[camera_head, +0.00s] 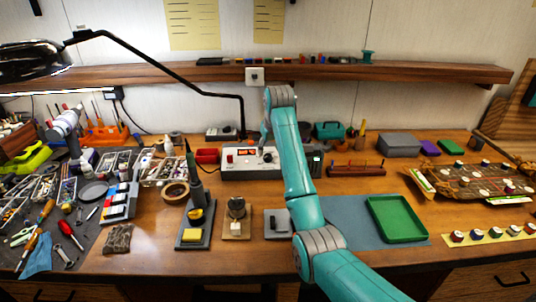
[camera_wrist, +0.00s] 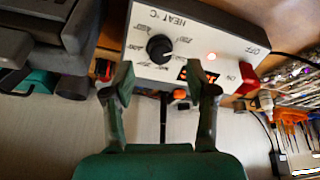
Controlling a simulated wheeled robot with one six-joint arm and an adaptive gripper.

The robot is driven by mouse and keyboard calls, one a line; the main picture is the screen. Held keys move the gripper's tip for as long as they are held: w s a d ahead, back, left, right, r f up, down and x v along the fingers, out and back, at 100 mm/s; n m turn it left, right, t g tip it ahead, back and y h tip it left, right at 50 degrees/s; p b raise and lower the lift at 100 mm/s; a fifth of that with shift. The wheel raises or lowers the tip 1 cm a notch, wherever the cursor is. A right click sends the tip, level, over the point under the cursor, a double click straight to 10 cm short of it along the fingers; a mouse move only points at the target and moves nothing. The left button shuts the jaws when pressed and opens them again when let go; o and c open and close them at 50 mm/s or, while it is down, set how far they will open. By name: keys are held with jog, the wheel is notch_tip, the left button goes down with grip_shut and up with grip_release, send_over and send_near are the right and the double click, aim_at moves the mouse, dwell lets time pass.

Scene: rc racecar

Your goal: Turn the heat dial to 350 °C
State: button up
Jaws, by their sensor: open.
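The heat dial (camera_wrist: 160,48) is a round black knob on the pale front panel of the soldering station (camera_wrist: 225,30). The wrist view shows the panel upside down, with "HEAT °C" and small numbers around the knob. A light mark shows on the knob, but I cannot tell which number it points at. My gripper (camera_wrist: 161,80) is open and empty. Its two green fingers are spread just short of the knob, which appears between and beyond the tips, apparently untouched. In the head view the station (camera_head: 235,175) stands at the back of the bench, and my arm partly covers its right side.
A red switch (camera_wrist: 247,78) and a lit indicator (camera_wrist: 211,56) are on the panel. A soldering iron stand (camera_head: 194,230) is in front to the left, a green tray (camera_head: 398,220) to the right. The lamp arm (camera_head: 170,72) and shelf (camera_head: 420,73) are above.

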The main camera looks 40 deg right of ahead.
aim_at(268, 155)
jog(key=shift+x, duration=2)
grip_shut()
